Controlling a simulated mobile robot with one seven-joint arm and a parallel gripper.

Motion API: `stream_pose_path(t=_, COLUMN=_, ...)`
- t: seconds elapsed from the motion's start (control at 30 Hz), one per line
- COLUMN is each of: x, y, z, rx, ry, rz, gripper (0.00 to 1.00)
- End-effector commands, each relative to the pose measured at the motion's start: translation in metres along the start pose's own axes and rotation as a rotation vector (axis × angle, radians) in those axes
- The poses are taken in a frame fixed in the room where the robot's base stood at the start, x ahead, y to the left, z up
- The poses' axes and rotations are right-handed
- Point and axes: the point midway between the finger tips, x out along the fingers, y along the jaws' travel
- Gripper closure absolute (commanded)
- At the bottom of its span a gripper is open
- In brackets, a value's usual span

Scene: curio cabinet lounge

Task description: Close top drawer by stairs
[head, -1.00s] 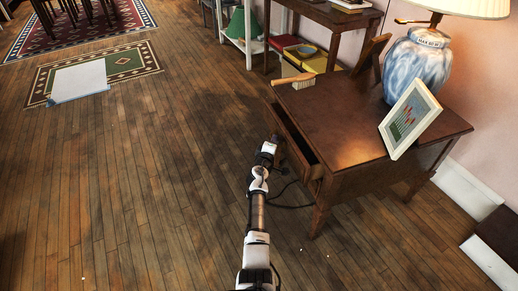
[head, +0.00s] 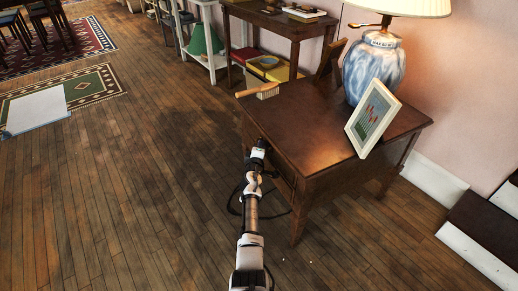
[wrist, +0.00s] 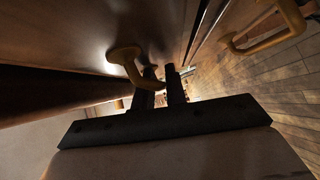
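The brown wooden side table (head: 310,115) stands right of centre in the head view, beside the white-and-dark stair steps (head: 480,230). Its drawer front (head: 285,168) faces my arm and looks nearly flush with the table; my arm partly hides it, so any small gap is unclear. My gripper (head: 260,145) is at the drawer side of the table. In the wrist view, the two dark fingers (wrist: 161,72) are slightly parted, with light between them. A curved brass-coloured handle (wrist: 126,58) lies right by the fingers, overlapping the left one. Contact is unclear.
A second handle (wrist: 265,38) shows in the wrist view. The table carries a blue-and-white lamp (head: 374,68), a framed picture (head: 373,117) and a brush (head: 267,92) overhanging its left edge.

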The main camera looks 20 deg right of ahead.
Motion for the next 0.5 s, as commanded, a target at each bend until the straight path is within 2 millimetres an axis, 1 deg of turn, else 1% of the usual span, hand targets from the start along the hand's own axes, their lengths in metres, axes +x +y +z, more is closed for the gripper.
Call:
stream_pose_path(t=0.03, x=0.0011, y=0.0038, z=0.0008, rx=0.001, ry=-0.002, rz=0.005, gripper=0.80)
stream_pose_path(t=0.1, x=0.0008, y=0.0030, z=0.0011, rx=0.001, ry=-0.002, rz=0.004, gripper=0.71)
stream_pose_path(t=0.13, x=0.0008, y=0.0028, z=0.0012, rx=0.001, ry=-0.002, rz=0.004, gripper=0.68)
stream_pose_path(t=0.37, x=0.0003, y=0.0016, z=0.0020, rx=0.002, ry=-0.004, rz=0.002, gripper=0.68)
stream_pose_path(t=0.5, x=-0.0046, y=0.0023, z=0.0019, rx=0.002, ry=-0.005, rz=0.001, gripper=0.68)
